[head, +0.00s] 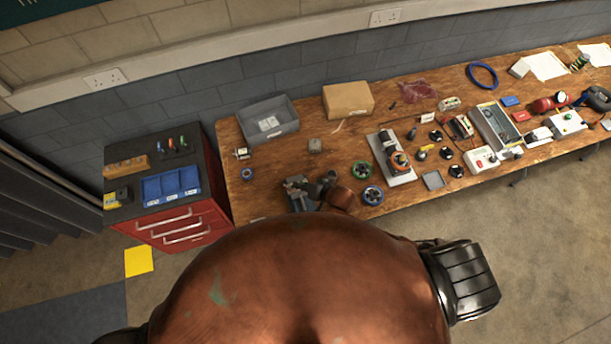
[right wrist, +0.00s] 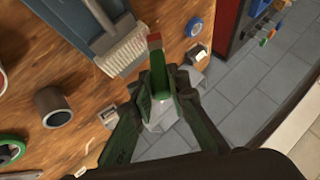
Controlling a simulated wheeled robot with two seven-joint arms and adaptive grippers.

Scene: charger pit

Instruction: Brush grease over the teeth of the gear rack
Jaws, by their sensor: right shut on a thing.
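My right gripper (head: 325,183) is over the front left part of the wooden bench in the head view. I cannot pick out the gear rack with certainty. My left gripper is not in view.
The bench (head: 262,192) also holds a grey bin (head: 268,125), a cardboard box (head: 348,100), a motor assembly on a grey plate (head: 391,157) and rolls of tape (head: 372,195). A red drawer cabinet (head: 187,228) stands left. Small parts crowd the bench's right half.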

